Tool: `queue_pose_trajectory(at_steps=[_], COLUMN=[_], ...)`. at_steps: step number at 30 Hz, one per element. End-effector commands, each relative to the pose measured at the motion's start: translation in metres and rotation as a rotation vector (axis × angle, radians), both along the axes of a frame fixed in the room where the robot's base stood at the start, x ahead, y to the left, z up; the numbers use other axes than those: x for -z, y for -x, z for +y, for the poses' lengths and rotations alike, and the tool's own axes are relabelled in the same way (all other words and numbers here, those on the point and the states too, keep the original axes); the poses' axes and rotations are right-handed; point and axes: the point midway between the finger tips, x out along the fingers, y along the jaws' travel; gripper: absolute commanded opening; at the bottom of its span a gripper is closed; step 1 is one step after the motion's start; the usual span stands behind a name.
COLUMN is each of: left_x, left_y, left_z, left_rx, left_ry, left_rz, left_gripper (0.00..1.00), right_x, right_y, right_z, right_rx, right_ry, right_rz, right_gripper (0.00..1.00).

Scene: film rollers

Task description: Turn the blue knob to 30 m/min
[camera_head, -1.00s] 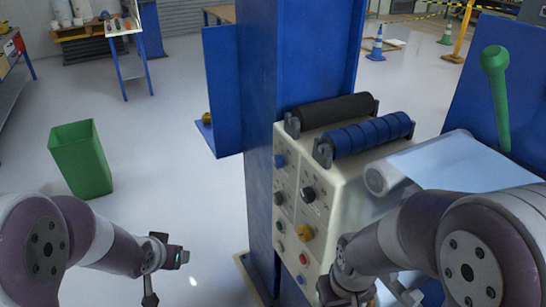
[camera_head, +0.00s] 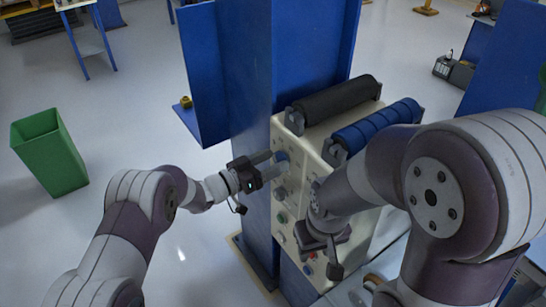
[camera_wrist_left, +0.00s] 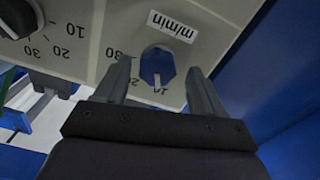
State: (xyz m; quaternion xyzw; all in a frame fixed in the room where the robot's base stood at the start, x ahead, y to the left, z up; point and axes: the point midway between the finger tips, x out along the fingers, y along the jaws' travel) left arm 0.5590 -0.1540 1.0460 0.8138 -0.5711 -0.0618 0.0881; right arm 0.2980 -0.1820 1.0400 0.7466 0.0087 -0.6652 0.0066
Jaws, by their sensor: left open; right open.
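The blue knob (camera_wrist_left: 157,66) sits on the cream control panel (camera_wrist_left: 80,45), under a label reading "m/min", in the left wrist view. Scale numbers show around it, a 30 among them; which number it points to I cannot tell surely. In the head view the blue knob (camera_head: 282,156) is at the panel's top left. My left gripper (camera_head: 277,163) is open, its two fingers on either side of the knob; whether they touch it I cannot tell. It also shows in the left wrist view (camera_wrist_left: 160,85). My right gripper (camera_head: 322,256) is open and empty in front of the lower panel.
A black roller (camera_head: 338,99) and a blue roller (camera_head: 378,126) lie on top of the machine. A blue column (camera_head: 250,110) stands left of the panel. Other knobs and buttons sit below the blue knob. A green bin (camera_head: 50,152) stands on the clear floor at left.

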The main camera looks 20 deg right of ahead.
Motion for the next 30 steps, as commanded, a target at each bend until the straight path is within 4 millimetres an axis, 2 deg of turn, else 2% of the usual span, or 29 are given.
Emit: queue_pose_trajectory(at_steps=[3,10,11,15,16,23,30], left_x=[0.0,0.0,0.0,0.0,0.0,0.001,0.003], left_y=[-0.002,-0.003,-0.003,-0.003,-0.003,-0.003,-0.003], left_z=[-0.008,-0.008,-0.008,-0.008,-0.008,-0.008,-0.008], left_rx=[-0.001,-0.001,-0.001,-0.002,-0.002,-0.002,-0.001], left_ry=[0.0,0.0,0.0,-0.001,-0.001,-0.005,-0.037], left_rz=[0.0,0.0,0.0,-0.001,-0.001,-0.012,-0.107], left_gripper=[0.69,0.69,0.63,0.17,0.13,0.13,0.13], right_x=[-0.002,-0.002,-0.002,-0.002,-0.002,0.001,0.017], right_y=[0.0,0.0,0.0,0.0,0.0,0.0,0.0], right_z=[0.0,0.0,0.0,0.0,0.0,0.0,0.0], right_rx=[0.0,0.0,0.0,0.0,0.0,0.0,0.0], right_ry=[0.0,0.0,0.0,0.0,0.0,0.0,0.0], right_rz=[0.0,0.0,0.0,0.0,0.0,0.0,0.0], right_gripper=[0.43,0.43,0.43,0.43,0.43,0.43,0.43])
